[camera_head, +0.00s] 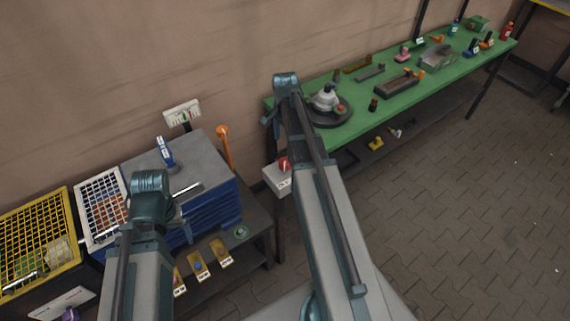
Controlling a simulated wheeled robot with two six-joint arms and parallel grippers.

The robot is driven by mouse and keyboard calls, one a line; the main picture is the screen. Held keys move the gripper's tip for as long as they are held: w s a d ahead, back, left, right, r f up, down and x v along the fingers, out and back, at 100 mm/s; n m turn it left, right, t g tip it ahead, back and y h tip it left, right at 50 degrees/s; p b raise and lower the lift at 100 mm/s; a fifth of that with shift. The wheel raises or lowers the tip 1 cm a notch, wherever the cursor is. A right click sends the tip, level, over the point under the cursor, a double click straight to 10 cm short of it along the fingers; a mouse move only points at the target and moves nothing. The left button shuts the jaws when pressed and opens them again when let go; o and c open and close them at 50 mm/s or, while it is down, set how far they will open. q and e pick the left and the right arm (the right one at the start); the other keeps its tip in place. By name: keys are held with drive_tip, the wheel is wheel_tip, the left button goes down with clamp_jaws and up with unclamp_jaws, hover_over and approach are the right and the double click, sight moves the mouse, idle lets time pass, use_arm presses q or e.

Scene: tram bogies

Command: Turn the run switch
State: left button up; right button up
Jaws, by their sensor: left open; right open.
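A pale box with a red part (278,178), which may be the run switch, sits at the left end of the green bench. My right arm covers part of it, and I cannot tell how the red part is set. My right gripper (272,115) is open and empty above the bench's left end, beyond the box. My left gripper (168,208) is open and empty in front of the blue case, left of the box. Its fingers are hard to make out.
The green bench (360,122) carries a round dark base with a grey fitting (328,103) and several tools. A grey-topped blue case (205,165), a white grid crate (100,205) and a yellow grid crate (35,240) stand left. The paved floor at right is clear.

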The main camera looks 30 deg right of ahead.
sight(285, 161)
wheel_tip(285, 161, down, 11)
drive_tip(key=b, duration=0.9)
drive_tip(key=shift+b, duration=0.4)
drive_tip(key=shift+r, duration=0.15)
drive_tip(key=c, duration=1.4)
